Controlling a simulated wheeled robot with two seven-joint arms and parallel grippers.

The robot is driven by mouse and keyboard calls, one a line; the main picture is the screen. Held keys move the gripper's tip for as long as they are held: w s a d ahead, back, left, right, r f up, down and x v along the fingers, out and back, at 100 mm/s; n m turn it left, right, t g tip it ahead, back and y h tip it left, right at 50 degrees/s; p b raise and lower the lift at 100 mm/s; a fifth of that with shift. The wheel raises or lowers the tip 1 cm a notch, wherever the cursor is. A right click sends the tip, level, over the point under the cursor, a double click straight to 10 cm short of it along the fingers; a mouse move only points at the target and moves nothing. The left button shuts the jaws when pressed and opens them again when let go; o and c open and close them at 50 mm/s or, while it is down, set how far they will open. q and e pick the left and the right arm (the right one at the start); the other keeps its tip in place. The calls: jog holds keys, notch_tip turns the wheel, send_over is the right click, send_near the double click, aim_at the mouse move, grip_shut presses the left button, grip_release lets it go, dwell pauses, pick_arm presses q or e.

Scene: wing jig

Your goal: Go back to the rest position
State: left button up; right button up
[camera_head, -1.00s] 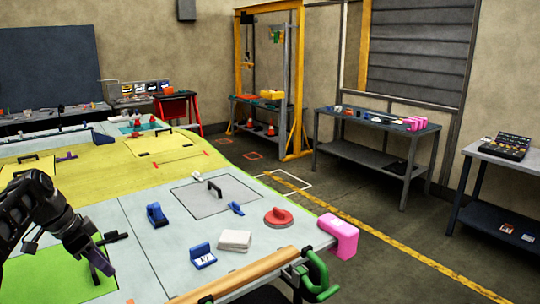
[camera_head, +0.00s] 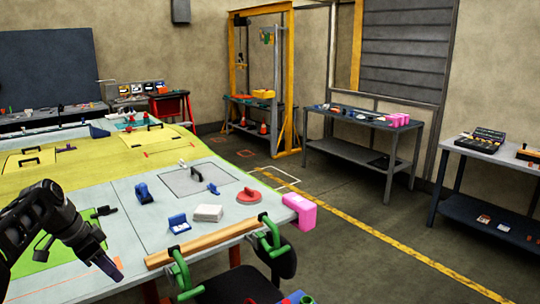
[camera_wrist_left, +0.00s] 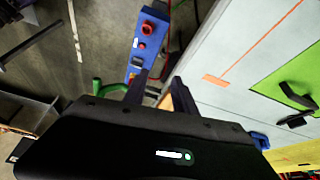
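My left gripper (camera_head: 108,266) hangs at the lower left of the head view, over the near left part of the wing panel (camera_head: 112,212). Its arm comes in from the left edge. In the left wrist view the two dark fingers (camera_wrist_left: 160,80) stand apart with nothing between them. My right gripper is in neither view now.
A wooden bar (camera_head: 205,243) lies along the near edge with green clamps (camera_head: 270,236). Floor at the right (camera_head: 350,235) is clear.

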pick_arm(q)
jog(key=w+d+f+n+g+b, duration=0.1)
jog(key=d+f, duration=0.4)
jog(key=f, duration=0.4)
jog(key=w+d+f+n, duration=0.1)
jog(key=d+f, duration=0.5)
jog(key=f, duration=0.4)
jog(key=s+d+f+n+b, duration=0.1)
jog(key=s+d+f+n, duration=0.15)
jog(key=d+f, duration=0.4)
jog(key=s+d+f+n, duration=0.1)
jog(key=s+d+f, duration=0.35)
jog(key=f, duration=0.35)
jog(key=s+d+f+n, duration=0.1)
jog(key=s+d+f, duration=0.3)
jog(key=s, duration=0.4)
jog(key=s+d+f+n+g+b, duration=0.1)
jog(key=s+d+f, duration=0.3)
jog(key=s, duration=0.5)
jog(key=s+d+f+n+g+b, duration=0.1)
jog(key=s+d+f, duration=0.3)
jog(key=s, duration=0.5)
jog(key=shift+s+d+f+n+h, duration=0.15)
jog(key=shift+d+n+h, duration=0.2)
jog(key=shift+n, duration=0.4)
